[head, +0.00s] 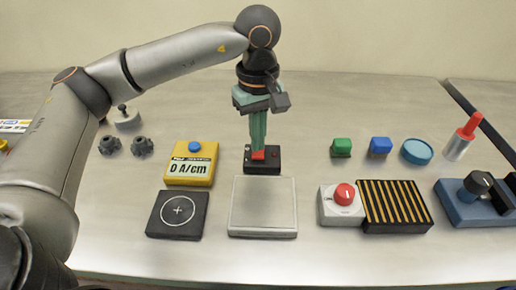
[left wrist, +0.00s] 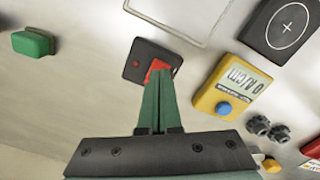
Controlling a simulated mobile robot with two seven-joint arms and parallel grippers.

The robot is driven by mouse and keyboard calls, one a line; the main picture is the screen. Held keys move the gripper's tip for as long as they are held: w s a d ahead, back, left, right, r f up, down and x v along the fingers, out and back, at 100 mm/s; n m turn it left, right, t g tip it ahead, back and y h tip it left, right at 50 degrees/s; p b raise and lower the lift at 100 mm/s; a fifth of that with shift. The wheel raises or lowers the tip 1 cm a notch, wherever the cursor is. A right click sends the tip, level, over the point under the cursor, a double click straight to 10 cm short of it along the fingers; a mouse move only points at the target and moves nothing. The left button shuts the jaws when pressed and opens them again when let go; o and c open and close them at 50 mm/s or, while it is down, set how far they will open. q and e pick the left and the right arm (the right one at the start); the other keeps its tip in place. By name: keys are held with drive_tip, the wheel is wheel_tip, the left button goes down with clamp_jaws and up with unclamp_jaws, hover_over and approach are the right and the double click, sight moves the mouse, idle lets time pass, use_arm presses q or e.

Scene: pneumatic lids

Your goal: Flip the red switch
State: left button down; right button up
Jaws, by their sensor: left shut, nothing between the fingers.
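The red switch (head: 258,155) sits on a small black box (head: 262,166) in the middle of the table, behind a grey-white square plate. My left gripper (head: 258,148) points down with its green fingers shut and empty. The fingertips are right at the red switch; I cannot tell whether they touch it. In the left wrist view the shut fingers (left wrist: 156,80) overlap the red switch (left wrist: 157,68) and hide part of it. The black box (left wrist: 148,60) shows around it. My right gripper is not in view.
A yellow meter (head: 192,163) stands left of the box, with a black pad (head: 178,214) before it. The square plate (head: 263,206) lies in front. Green (head: 341,147) and blue (head: 380,145) blocks stand to the right. A red-knobbed white box (head: 341,205) adjoins a striped block (head: 394,206).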

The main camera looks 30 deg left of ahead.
sight(258, 155)
use_arm(q)
drive_tip(key=shift+f+b, duration=0.75)
drive_tip(key=shift+f, duration=0.2)
idle(0.8)
drive_tip(key=shift+r+p, duration=2.5)
drive_tip(key=shift+r, duration=1.05)
